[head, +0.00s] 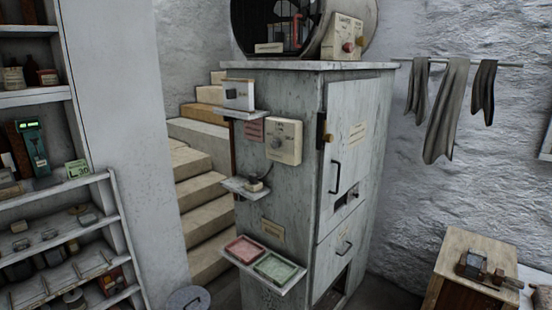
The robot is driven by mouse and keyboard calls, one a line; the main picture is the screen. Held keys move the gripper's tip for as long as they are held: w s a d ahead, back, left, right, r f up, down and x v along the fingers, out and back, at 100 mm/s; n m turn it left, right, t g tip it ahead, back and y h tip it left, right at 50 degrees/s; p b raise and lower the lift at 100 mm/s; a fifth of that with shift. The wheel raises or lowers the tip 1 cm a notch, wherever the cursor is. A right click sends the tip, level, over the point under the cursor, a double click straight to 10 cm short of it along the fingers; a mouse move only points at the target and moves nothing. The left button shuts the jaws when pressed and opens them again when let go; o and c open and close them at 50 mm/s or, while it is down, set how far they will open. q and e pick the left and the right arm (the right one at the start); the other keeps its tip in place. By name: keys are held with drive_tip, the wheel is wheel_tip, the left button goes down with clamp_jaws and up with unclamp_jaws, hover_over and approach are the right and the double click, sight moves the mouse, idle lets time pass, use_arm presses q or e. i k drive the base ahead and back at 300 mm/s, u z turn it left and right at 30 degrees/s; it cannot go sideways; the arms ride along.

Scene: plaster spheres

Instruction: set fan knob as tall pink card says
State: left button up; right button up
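A cream box with a round dial knob (280,142) is mounted on the left side of the grey cabinet. Another cream box with a reddish knob (348,46) stands on the cabinet top. The labels are too small to read, so I cannot tell which is the fan knob. A dull pink card (255,130) is fixed to the cabinet side just left of the dial box; its writing is unreadable. Neither of my grippers is in view.
The grey cabinet (356,150) has small side shelves, the lowest holding a red tray (244,249) and a green tray (276,267). Loaded shelves (45,98) stand at the left, stone steps (196,190) behind. A wooden block table (470,245) is at the right.

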sight(275, 144)
drive_tip(key=u, duration=0.85)
drive_tip(key=i, duration=1.35)
drive_tip(key=z, duration=0.3)
